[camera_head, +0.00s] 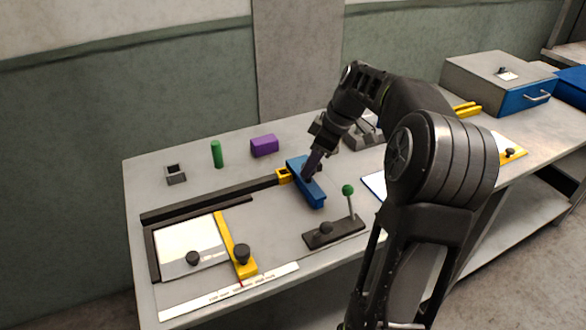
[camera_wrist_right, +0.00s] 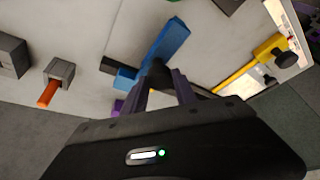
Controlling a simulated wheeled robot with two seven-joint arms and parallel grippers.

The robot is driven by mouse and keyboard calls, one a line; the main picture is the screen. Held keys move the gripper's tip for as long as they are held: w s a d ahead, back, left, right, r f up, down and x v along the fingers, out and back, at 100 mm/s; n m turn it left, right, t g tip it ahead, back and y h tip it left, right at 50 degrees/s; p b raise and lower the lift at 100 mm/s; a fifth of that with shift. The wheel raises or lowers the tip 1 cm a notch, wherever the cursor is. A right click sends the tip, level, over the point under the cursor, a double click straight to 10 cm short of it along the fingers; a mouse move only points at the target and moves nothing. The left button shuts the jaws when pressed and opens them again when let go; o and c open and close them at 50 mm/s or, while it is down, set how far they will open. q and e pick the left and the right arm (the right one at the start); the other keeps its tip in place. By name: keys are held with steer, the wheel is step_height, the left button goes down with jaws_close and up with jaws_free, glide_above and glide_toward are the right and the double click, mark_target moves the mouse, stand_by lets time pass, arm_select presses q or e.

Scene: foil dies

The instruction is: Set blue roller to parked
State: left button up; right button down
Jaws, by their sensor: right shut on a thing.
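The blue roller (camera_head: 314,195) is a long blue bar lying across the right end of the dark rail (camera_head: 215,200). A yellow piece (camera_head: 283,176) sits at its left side. My right gripper (camera_head: 309,174) reaches down onto the roller's upper part. In the right wrist view its fingers (camera_wrist_right: 160,88) are closed around a dark knob at the blue roller (camera_wrist_right: 166,46). The fingers hide most of the knob. I see no label for the parked position. My left gripper is not in view.
A green cylinder (camera_head: 217,154), a purple block (camera_head: 264,146) and a grey square socket (camera_head: 175,174) stand behind the rail. A green-knobbed lever (camera_head: 348,190) stands at the front right. A yellow bar (camera_head: 236,247) with a black knob crosses the white plate.

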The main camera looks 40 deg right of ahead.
steer(key=shift+s+d+r, duration=0.1)
steer(key=shift+s+d, duration=0.05)
steer(key=shift+d, duration=0.35)
steer(key=c, duration=1)
jaws_free()
steer(key=shift+d, duration=0.1)
steer(key=v, duration=0.7)
steer(key=shift+s+r, duration=0.2)
steer(key=shift+r, duration=0.1)
